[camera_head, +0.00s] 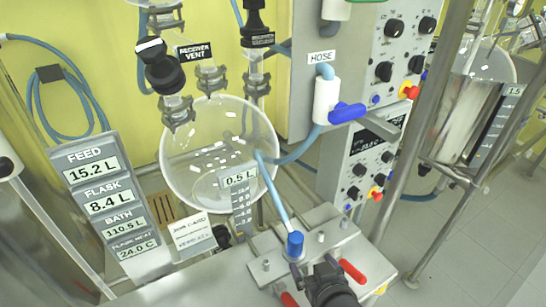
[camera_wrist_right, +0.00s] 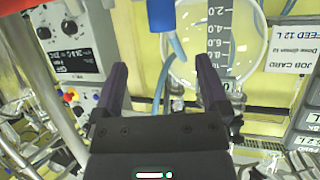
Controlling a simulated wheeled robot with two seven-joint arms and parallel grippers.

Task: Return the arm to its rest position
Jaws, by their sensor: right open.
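My right gripper (camera_head: 325,268) is at the bottom of the head view, a dark shape over the front of a grey metal fixture (camera_head: 322,232). In the right wrist view my right gripper (camera_wrist_right: 160,75) shows two dark fingers spread wide with nothing held between them. A blue fitting (camera_head: 295,245) stands upright on the fixture, just left of and beyond the gripper. It also shows at the top of the wrist view (camera_wrist_right: 161,14), beyond the fingers. My left gripper is not in view.
A red handle (camera_head: 352,271) lies close to the right of the gripper. A pale blue hose (camera_head: 272,193) runs up from the blue fitting past the round glass flask (camera_head: 205,150). A control cabinet (camera_head: 362,150) stands behind. Metal frame posts (camera_head: 420,130) rise on the right.

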